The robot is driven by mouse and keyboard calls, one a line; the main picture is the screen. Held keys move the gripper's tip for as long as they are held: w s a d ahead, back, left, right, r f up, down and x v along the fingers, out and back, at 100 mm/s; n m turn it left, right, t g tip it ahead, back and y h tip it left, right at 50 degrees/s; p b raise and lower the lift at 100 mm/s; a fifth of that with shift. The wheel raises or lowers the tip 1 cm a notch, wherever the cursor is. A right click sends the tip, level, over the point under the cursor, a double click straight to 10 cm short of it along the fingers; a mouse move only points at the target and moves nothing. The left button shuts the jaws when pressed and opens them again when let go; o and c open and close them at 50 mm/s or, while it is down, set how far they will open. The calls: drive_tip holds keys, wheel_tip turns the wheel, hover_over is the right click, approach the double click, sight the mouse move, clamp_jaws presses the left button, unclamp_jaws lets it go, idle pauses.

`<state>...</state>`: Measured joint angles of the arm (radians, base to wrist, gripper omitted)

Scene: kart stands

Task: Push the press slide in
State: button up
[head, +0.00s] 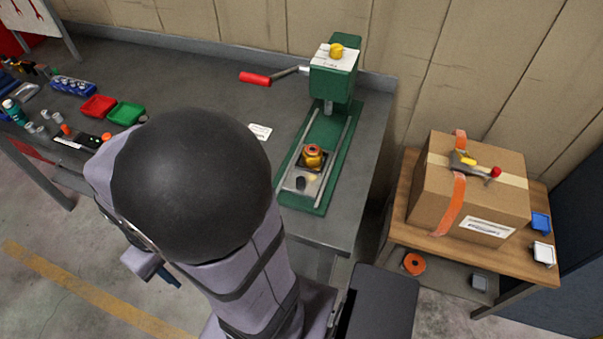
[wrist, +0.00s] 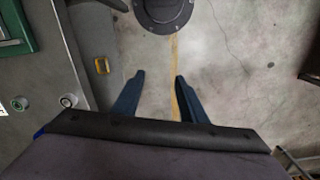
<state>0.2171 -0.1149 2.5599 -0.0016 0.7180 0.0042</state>
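The green press (head: 335,75) stands on the grey bench, with a red-handled lever (head: 255,79) pointing left. Its slide (head: 303,182) is a metal plate between two rails on the green base. The slide sits at the near end of the rails, clear of the press head. An orange-gold part (head: 313,156) stands on it, and a black knob (head: 300,184) is at its front. My gripper (wrist: 158,95) is open and empty in the wrist view, above the floor. In the head view my arm mostly hides it, left of and apart from the slide.
A red tray (head: 98,106) and a green tray (head: 127,113) lie on the bench at left. A cardboard box (head: 470,185) stands on a wooden table at right. In the wrist view, the bench edge is at left, with a yellow handle (wrist: 102,65) beside it. Open floor lies below the gripper.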

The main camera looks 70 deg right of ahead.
drive_tip(key=s+d+f+m+y+p, duration=0.1)
drive_tip(key=s+d+m, duration=0.55)
drive_tip(key=d, duration=0.55)
wheel_tip(320, 180, up, 4)
drive_tip(key=r+m+h, duration=0.1)
drive_tip(key=m, duration=0.8)
hover_over(301, 179)
drive_tip(key=shift+d+f+p, duration=0.25)
drive_tip(key=shift+d+p, duration=0.05)
drive_tip(key=shift+p, duration=0.15)
drive_tip(key=shift+a+r+m, duration=0.1)
drive_tip(key=shift+a+m, duration=0.1)
drive_tip(key=shift+m, duration=0.25)
drive_tip(key=shift+a+m, duration=0.2)
drive_tip(key=shift+m, duration=0.2)
drive_tip(key=shift+f+p, duration=1.05)
drive_tip(key=shift+f, duration=2.65)
clamp_jaws()
